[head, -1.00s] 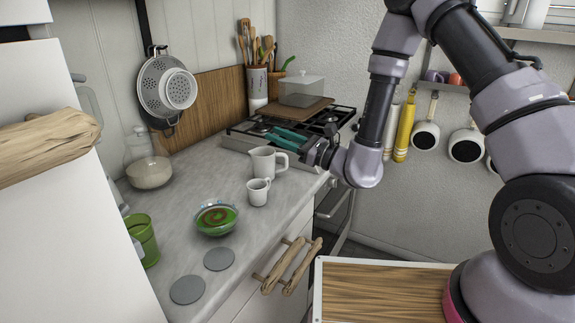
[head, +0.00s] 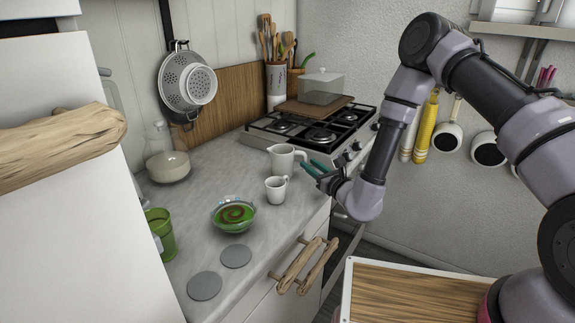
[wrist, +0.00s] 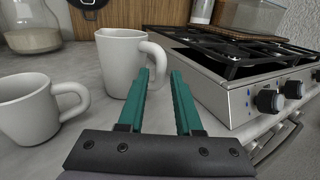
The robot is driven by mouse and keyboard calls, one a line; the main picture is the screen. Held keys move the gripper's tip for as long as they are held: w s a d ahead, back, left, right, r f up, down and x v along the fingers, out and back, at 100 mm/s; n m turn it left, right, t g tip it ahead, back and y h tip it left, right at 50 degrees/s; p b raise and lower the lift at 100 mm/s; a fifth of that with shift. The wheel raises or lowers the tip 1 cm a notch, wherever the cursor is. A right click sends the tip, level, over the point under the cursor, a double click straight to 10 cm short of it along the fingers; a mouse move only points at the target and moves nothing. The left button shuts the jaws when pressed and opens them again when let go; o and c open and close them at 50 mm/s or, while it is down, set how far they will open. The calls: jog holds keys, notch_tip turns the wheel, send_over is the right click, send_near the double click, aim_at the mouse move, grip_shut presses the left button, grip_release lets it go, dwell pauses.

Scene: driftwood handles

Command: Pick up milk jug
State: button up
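The milk jug (head: 281,161) is white, stands upright on the grey counter and has its handle to the right. It also shows in the wrist view (wrist: 122,66), left of centre, with its handle just ahead of the fingertips. My gripper (head: 309,168) is at the handle side of the jug. In the wrist view my gripper's green fingers (wrist: 160,88) are apart, with nothing held between them. The handle's outer curve lines up with the gap near the left finger. I cannot tell whether a finger touches it.
A smaller white mug (head: 275,190) stands in front of the jug, and it is close on the left in the wrist view (wrist: 30,110). The gas stove (head: 310,130) is behind and right. A green bowl (head: 233,214) and glass jar (head: 168,166) stand farther left.

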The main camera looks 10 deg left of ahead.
aim_at(306, 161)
jog(key=x, duration=0.4)
grip_shut()
jog(key=shift+r, duration=0.1)
dwell(1.3)
